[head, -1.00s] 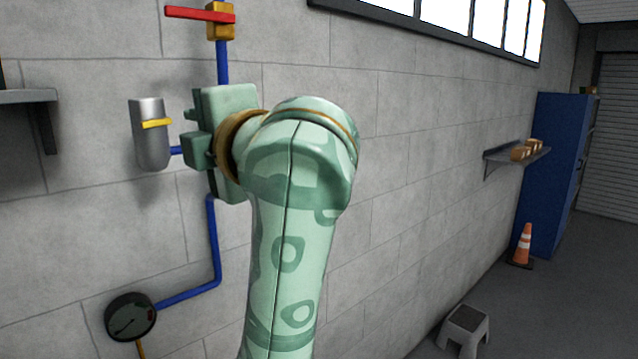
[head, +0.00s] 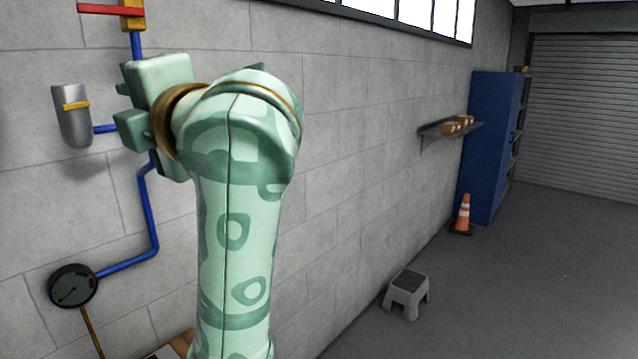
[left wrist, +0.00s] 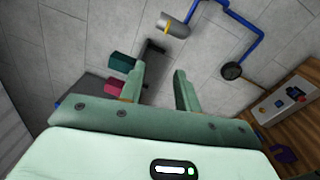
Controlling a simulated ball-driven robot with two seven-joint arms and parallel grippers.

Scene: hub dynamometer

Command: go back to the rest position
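My left gripper (head: 122,105) is at the upper left in the head view. Its fingers point left toward the wall fittings, and its arm rises from the bottom centre. In the left wrist view the two fingers (left wrist: 158,85) stand apart with nothing between them. The gripper is open and empty. Beyond it a metal cylinder (head: 73,120) with a yellow band hangs on the wall. It also shows in the left wrist view (left wrist: 171,26), apart from the fingertips. My right gripper is in neither view.
A blue pipe (head: 146,205) leads to a round gauge (head: 72,286). A red-handled valve (head: 112,10) is above. A wooden bench with a control panel (left wrist: 282,104) shows at right in the wrist view. A step stool (head: 407,292) and cone (head: 463,213) stand near the wall; floor to the right is clear.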

